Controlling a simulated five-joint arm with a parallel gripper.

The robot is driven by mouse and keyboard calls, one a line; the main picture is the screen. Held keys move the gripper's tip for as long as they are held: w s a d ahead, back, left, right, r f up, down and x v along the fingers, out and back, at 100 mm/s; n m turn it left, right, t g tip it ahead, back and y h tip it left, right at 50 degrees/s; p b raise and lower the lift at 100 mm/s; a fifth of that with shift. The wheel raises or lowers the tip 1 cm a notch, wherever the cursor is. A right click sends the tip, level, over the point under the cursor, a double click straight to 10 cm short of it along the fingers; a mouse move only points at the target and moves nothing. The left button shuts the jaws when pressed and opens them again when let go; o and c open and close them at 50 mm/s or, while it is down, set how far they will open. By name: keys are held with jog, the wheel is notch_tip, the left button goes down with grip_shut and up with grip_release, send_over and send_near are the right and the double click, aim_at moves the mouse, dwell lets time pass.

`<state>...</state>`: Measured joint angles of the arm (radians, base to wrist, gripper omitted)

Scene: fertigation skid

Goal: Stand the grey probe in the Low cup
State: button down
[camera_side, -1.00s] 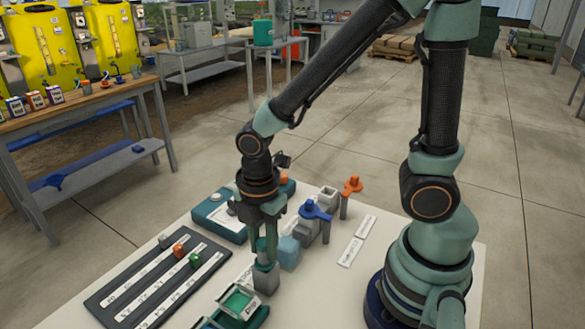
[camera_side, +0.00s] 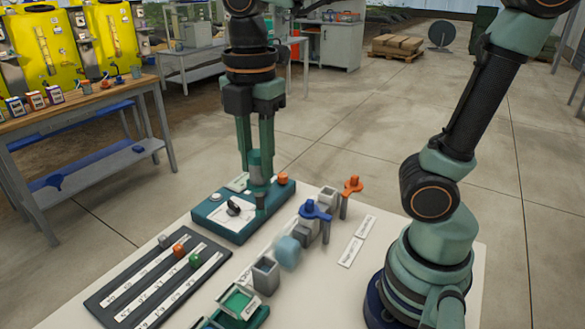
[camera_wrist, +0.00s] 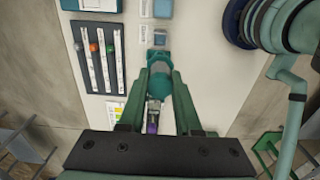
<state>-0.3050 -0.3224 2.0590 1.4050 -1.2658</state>
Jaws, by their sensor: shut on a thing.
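My gripper (camera_side: 257,185) is shut on a teal-green cylindrical probe (camera_side: 255,163) with a narrower lower end. It holds it upright, raised in the air; in the side view it overlaps the teal box. The probe also shows between my fingers in the wrist view (camera_wrist: 158,85), where its colour looks green, not clearly grey. A square grey cup (camera_side: 265,273) stands open and seems empty at the front. It seems to show ahead of my fingers in the wrist view (camera_wrist: 160,39). Which cup is Low cannot be read.
A light blue block (camera_side: 288,251), a blue-topped probe (camera_side: 315,211) and an orange-topped probe (camera_side: 352,186) stand in a row behind the grey cup. A teal box (camera_side: 225,225) with a dial lies behind. A slider board (camera_side: 155,285) is left; a green tray (camera_side: 240,302) is in front.

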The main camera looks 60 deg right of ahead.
jog(key=shift+r, duration=0.5)
jog(key=shift+w+d, duration=0.15)
jog(key=shift+d, duration=0.1)
jog(key=d+f+m, duration=0.2)
jog(key=d+f, duration=0.2)
jog(key=d, duration=0.5)
jog(key=d+f+m, duration=0.2)
jog(key=d+f, duration=0.1)
jog(key=d, duration=0.6)
jog(key=d+f+m, duration=0.2)
jog(key=d+f, duration=0.2)
jog(key=d, duration=0.5)
notch_tip(320, 180, down, 8)
